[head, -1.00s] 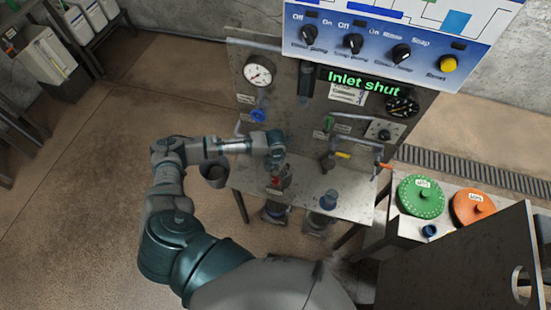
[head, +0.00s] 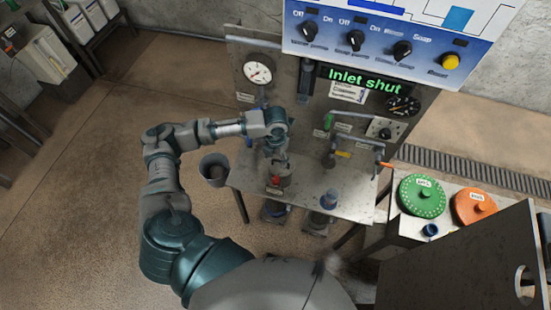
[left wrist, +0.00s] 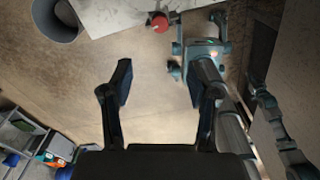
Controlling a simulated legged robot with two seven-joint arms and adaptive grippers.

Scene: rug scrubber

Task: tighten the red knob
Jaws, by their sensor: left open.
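The red knob (head: 275,180) sits near the front left of the steel bench, in front of the panel. It also shows as a small red disc at the top of the left wrist view (left wrist: 159,23). My left gripper (head: 281,160) is just above and beyond the knob in the head view, pointing down. In the left wrist view its two dark fingers (left wrist: 158,75) are wide apart with nothing between them, and the knob lies beyond the tips, apart from them. My right gripper is not seen.
A grey bucket (head: 214,170) stands left of the bench (head: 355,205). The panel behind holds a pressure gauge (head: 258,72), pipes and a display (head: 365,85) reading "Inlet shut". A blue fitting (head: 330,198) is right of the knob. Green (head: 422,196) and orange (head: 473,206) discs are further right.

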